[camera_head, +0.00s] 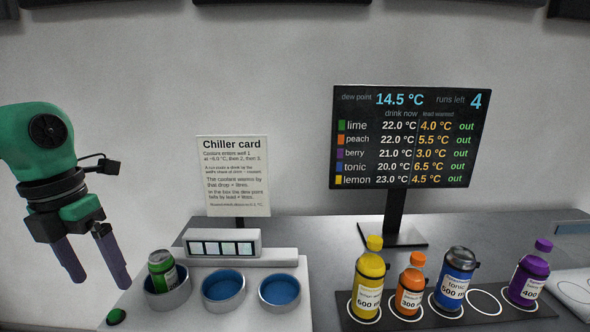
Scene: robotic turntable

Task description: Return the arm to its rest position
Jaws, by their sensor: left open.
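My left arm comes in from the left, and its left gripper (96,284) hangs with its two purple fingers pointing down. The fingers are apart with nothing between them. The gripper is left of the chiller wells and above the green button (117,317). A green can (162,270) stands in the left well (168,300), apart from the gripper. The middle well (223,288) and the right well (279,290) hold only blue liquid or lining. My right gripper is not in view.
A dark tray (408,322) holds a yellow bottle (369,281), an orange bottle (411,288), a blue bottle (456,281) and a purple bottle (530,275), with one empty ring (484,302). A Chiller card (234,177) and a display screen (402,137) stand behind.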

